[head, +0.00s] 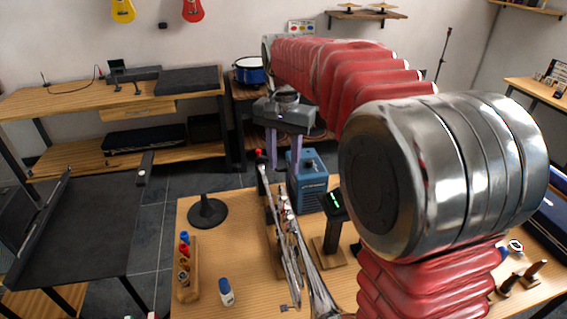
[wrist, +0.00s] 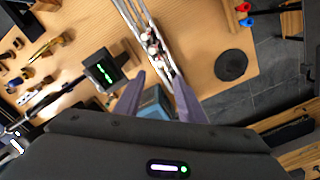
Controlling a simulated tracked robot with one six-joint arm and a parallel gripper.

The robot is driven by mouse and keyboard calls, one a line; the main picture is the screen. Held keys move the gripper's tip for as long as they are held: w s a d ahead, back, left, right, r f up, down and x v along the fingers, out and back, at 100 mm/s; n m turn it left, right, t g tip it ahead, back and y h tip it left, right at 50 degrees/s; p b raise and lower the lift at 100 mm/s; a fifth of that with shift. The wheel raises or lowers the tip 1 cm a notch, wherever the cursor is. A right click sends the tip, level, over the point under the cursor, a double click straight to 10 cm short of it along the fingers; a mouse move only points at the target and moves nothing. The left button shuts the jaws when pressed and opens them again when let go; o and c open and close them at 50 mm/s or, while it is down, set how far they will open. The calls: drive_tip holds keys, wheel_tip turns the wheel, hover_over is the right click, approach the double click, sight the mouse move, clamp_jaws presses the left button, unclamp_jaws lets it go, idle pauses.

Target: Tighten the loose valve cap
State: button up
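A silver trumpet (head: 291,250) lies on the wooden table, its bell end toward the front. It also shows in the wrist view (wrist: 136,22), with its valves (wrist: 153,47) and small red spots among them. Which valve cap is loose, I cannot tell. My gripper (head: 287,163) is open, its two purple fingers pointing down above the table's far side, beyond the valves. In the wrist view the fingers (wrist: 158,80) are well apart with nothing held between them; the trumpet's near end lies between and below their tips.
A blue box (head: 308,180) stands close to the fingers. A device with a green display (head: 334,203) stands right of the trumpet. A black round stand (head: 207,212), a wooden rack (head: 187,284) of coloured pieces and a small bottle (head: 226,293) are on the left.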

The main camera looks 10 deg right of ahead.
drive_tip(key=s+f+n+t, duration=0.1)
drive_tip(key=s+n+t, duration=0.1)
drive_tip(key=s, duration=1)
drive_tip(key=s+d+f+n+t, duration=0.1)
drive_tip(key=s+n, duration=0.4)
drive_tip(key=s, duration=0.7)
drive_tip(key=shift+s+f+n+t, duration=0.35)
drive_tip(key=shift+f+t, duration=0.3)
drive_tip(key=shift+t, duration=0.65)
drive_tip(key=shift+d, duration=0.1)
drive_tip(key=shift+c, duration=0.6)
drive_tip(key=shift+s, duration=0.1)
